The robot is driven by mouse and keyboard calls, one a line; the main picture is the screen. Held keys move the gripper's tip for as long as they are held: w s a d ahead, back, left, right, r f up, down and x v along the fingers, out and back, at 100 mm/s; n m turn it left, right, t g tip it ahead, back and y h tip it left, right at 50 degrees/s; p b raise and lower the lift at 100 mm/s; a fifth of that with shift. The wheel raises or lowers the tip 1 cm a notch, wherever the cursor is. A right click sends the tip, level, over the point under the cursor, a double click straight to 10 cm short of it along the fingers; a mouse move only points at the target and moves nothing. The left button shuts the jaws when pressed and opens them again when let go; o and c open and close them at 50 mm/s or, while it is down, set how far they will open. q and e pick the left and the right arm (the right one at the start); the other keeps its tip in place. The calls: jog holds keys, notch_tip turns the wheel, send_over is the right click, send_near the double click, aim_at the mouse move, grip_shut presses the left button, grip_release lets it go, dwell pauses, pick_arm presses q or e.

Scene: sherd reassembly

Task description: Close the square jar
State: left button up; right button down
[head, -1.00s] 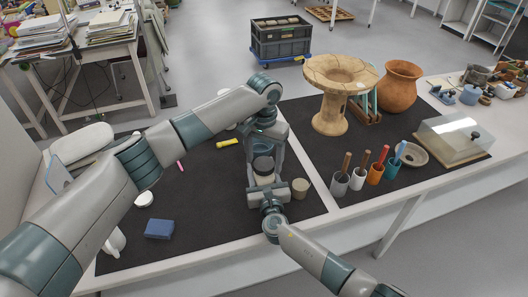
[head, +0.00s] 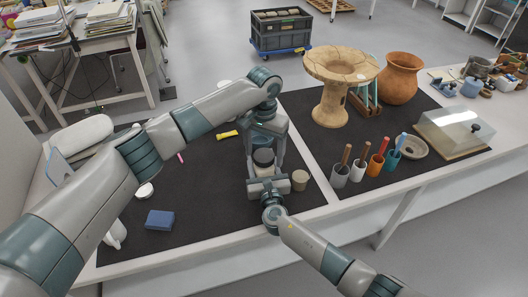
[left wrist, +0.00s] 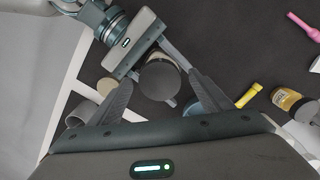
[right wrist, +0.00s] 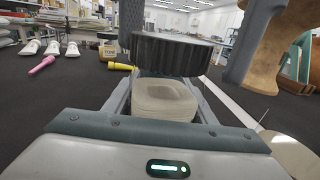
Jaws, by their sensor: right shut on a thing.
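The square jar (right wrist: 165,100) is pale, with rounded edges, and stands upright between the fingers of my right gripper (head: 266,180), which is shut on it. The dark ribbed round lid (right wrist: 170,53) is over the jar's mouth in the right wrist view; I cannot tell whether it is seated. The lid also shows from above in the left wrist view (left wrist: 160,80). My left gripper (left wrist: 163,88) points down over the lid, its fingers spread on either side and apparently clear of it. In the head view the left gripper (head: 263,147) partly hides the lid.
A small beige pot (head: 299,180) stands just right of the jar. A yellow tube (head: 228,134) and a blue block (head: 159,220) lie on the dark mat. Tool cups (head: 358,171), a pedestal bowl (head: 335,95) and a clay vase (head: 400,78) stand to the right.

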pick_arm(q)
jog(key=shift+r, duration=0.15)
notch_tip(320, 180, up, 12)
dwell(0.7)
pick_arm(e)
jog(key=c, duration=0.7)
grip_release()
jog(key=shift+s, duration=0.15)
pick_arm(q)
jog(key=shift+f+b, duration=0.45)
jog(key=shift+f, duration=0.1)
pick_arm(e)
jog(key=s+d, duration=0.1)
jog(key=s, duration=0.4)
jog(key=s+d, duration=0.1)
jog(key=s, duration=0.5)
jog(key=s+d, duration=0.1)
jog(key=s, duration=0.4)
jog(key=shift+s+d, duration=0.2)
jog(key=shift+s, duration=0.2)
